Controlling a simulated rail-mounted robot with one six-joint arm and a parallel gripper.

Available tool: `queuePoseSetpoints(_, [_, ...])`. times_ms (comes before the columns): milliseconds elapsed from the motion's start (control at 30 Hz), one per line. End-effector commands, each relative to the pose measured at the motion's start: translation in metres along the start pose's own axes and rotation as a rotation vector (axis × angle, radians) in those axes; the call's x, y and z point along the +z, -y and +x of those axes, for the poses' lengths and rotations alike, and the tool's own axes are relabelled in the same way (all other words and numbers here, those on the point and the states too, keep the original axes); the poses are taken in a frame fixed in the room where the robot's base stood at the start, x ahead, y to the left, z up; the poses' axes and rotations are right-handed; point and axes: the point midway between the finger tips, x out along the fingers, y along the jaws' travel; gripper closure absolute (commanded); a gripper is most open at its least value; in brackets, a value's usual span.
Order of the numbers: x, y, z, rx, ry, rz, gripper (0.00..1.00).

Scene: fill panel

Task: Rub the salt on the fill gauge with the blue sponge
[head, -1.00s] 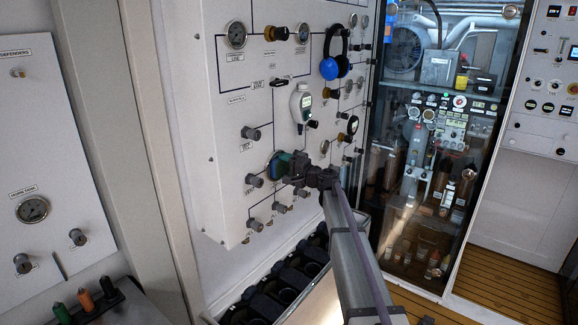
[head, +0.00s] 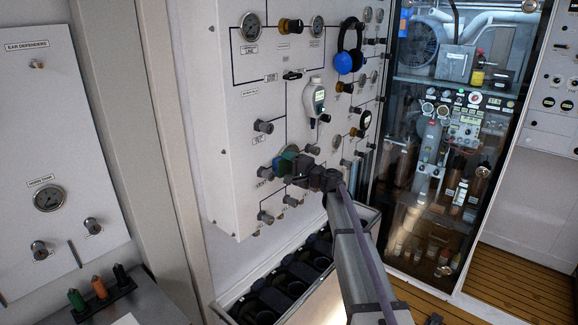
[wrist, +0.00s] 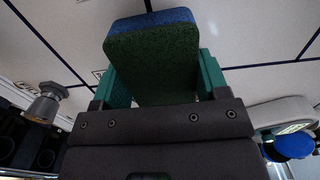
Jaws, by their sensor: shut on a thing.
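My gripper (head: 289,163) is at the lower part of the white panel (head: 235,165), shut on the blue sponge (head: 279,164). In the wrist view the sponge (wrist: 150,58) stands out between the green fingers, its dark green side toward the camera and a blue layer along its far edge. The sponge is at or very close to the panel face; I cannot tell whether it touches. No gauge face or salt can be made out there; the sponge and gripper cover that spot. Two gauges (head: 250,26) (head: 317,26) show at the panel's top.
Several knobs (head: 264,126) stick out around the gripper. A rack of dark holders (head: 290,280) lies below the panel. A glass-fronted cabinet (head: 450,150) stands to the right.

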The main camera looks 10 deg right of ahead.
Motion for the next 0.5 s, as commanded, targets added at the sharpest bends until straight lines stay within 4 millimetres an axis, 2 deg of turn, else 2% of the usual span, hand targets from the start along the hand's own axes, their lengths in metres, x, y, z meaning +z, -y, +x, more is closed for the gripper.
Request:
queuePoseSetpoints(400, [0.0,0.0,-0.052,0.0,-0.002,0.0,0.51])
queuePoseSetpoints(500, [0.0,0.0,-0.059,0.0,-0.002,0.0,0.51])
